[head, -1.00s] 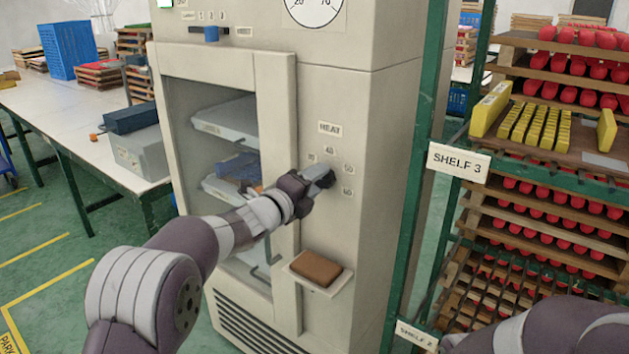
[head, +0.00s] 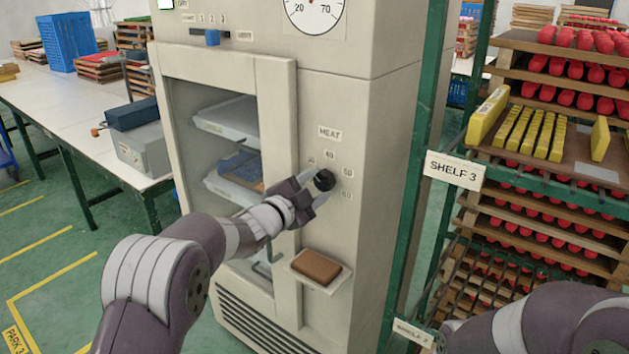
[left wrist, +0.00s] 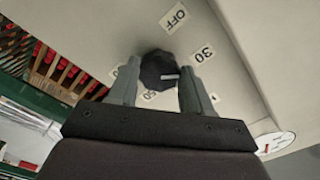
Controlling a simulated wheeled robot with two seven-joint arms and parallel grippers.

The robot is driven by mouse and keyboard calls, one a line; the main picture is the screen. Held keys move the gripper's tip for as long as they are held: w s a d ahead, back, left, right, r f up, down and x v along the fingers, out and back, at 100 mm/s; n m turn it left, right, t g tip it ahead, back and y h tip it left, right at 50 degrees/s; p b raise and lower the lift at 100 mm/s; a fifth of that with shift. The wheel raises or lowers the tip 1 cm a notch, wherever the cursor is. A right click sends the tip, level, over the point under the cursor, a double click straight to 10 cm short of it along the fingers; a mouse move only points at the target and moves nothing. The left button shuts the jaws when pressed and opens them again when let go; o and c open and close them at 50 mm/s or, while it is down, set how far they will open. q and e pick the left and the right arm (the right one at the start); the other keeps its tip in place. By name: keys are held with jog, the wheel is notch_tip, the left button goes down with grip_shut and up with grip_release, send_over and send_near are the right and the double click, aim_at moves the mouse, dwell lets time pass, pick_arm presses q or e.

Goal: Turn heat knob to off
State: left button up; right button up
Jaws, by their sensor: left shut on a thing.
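The black heat knob (head: 324,180) is on the front of the beige cabinet, below the HEAT label (head: 330,133). My left gripper (head: 309,192) reaches it from the lower left, with its two grey fingers on either side of it. In the left wrist view the knob (left wrist: 158,70) sits between the fingertips. My right gripper is out of view.
A small ledge with a brown block (head: 316,266) juts out below the knob. The glass cabinet door (head: 222,130) is at the left. A green shelf rack (head: 412,190) with laden trays stands close on the right.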

pick_arm(q)
jog(key=n+p, duration=0.3)
jog(key=n, duration=0.4)
jog(key=shift+p, duration=0.4)
jog(key=n+p, duration=0.1)
jog(key=n, duration=0.2)
jog(key=shift+s+d+n+p, duration=0.1)
jog(key=shift+d+n+p, duration=0.05)
jog(key=shift+n+p, duration=0.25)
jog(key=shift+f+n+p, duration=0.1)
jog(key=shift+n+p, duration=0.55)
jog(key=shift+n, duration=0.75)
jog(key=o, duration=1)
jog(key=shift+o, duration=0.2)
jog(key=b+v, duration=0.2)
jog(key=v, duration=1)
jog(key=shift+s, duration=0.3)
